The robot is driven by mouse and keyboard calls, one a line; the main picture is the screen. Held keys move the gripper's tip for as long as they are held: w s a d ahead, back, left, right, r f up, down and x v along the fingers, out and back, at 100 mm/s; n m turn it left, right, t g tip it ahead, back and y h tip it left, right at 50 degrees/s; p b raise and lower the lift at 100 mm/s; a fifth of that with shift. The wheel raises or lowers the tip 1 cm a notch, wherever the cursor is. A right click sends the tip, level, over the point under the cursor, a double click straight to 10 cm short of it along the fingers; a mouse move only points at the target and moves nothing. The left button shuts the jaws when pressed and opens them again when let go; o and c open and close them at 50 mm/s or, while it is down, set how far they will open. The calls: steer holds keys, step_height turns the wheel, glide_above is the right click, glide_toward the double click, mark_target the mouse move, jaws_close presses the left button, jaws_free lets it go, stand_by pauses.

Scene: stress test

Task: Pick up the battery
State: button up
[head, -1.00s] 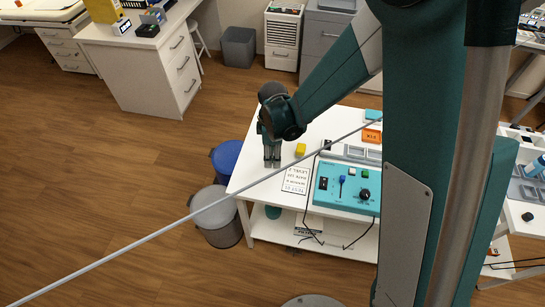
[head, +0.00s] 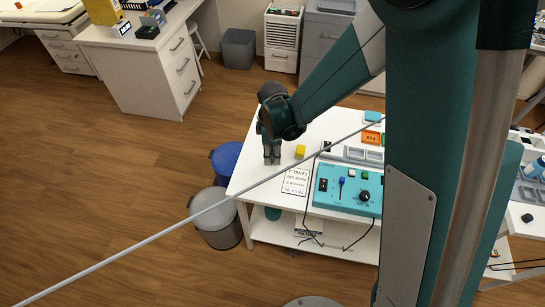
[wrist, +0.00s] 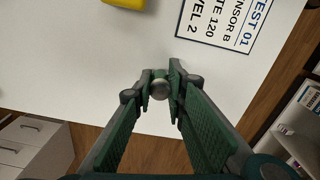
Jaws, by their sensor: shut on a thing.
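The battery (wrist: 160,89) shows in the wrist view as a round, silvery end between my fingertips. Its length is hidden, and it cannot be made out in the head view. My gripper (wrist: 161,83) is shut on it. In the head view my gripper (head: 272,157) points down at the left end of the white table (head: 262,182). I cannot tell whether the battery is clear of the tabletop.
A yellow block (head: 300,151) lies just right of my gripper. A printed card (head: 296,182) and a teal control box (head: 347,188) with cables lie further right. Blue (head: 227,158) and grey (head: 215,215) bins stand on the floor by the table's left edge.

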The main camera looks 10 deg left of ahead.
steer(key=shift+r+p, duration=0.65)
steer(key=shift+r, duration=4)
